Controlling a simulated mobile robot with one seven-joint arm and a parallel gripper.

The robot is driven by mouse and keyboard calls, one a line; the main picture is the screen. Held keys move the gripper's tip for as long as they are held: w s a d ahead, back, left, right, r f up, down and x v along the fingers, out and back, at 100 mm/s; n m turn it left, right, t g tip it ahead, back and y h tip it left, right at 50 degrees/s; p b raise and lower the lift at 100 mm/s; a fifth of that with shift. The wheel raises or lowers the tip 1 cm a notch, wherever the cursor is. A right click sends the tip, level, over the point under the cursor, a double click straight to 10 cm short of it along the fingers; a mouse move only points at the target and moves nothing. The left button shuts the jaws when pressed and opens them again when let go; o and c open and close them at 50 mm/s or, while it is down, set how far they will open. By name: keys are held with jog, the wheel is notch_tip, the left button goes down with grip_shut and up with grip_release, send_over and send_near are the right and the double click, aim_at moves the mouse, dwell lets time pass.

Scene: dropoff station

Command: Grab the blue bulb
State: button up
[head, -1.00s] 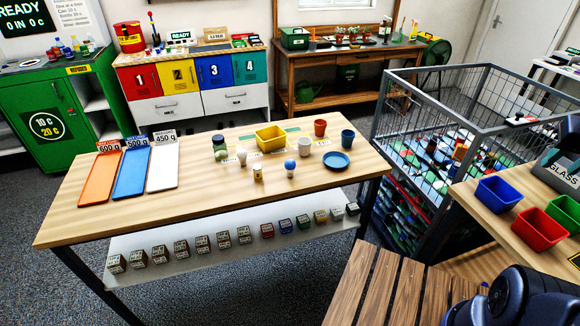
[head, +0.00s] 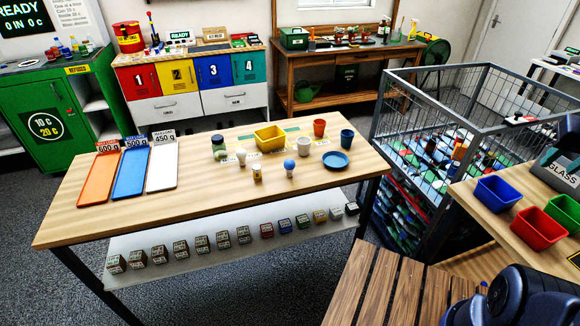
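The blue bulb (head: 290,165) stands upright on the wooden table (head: 215,205), its round blue top above a pale base. A white bulb (head: 241,156) stands to its left, and a small white and yellow item (head: 257,172) is between them, nearer the front. A blue plate (head: 336,159) lies to its right and a white cup (head: 304,146) stands behind it. My arm shows as a dark shape at the lower right corner, far from the bulb. My gripper's fingers are not visible.
A yellow bin (head: 270,138), a green jar (head: 219,147), a red cup (head: 319,128) and a blue cup (head: 347,138) stand near the bulb. Orange, blue and white trays (head: 162,168) lie at the left. A wire cage (head: 420,130) stands right of the table.

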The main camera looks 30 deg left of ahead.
jog(key=o, duration=0.6)
jog(key=shift+o, duration=0.2)
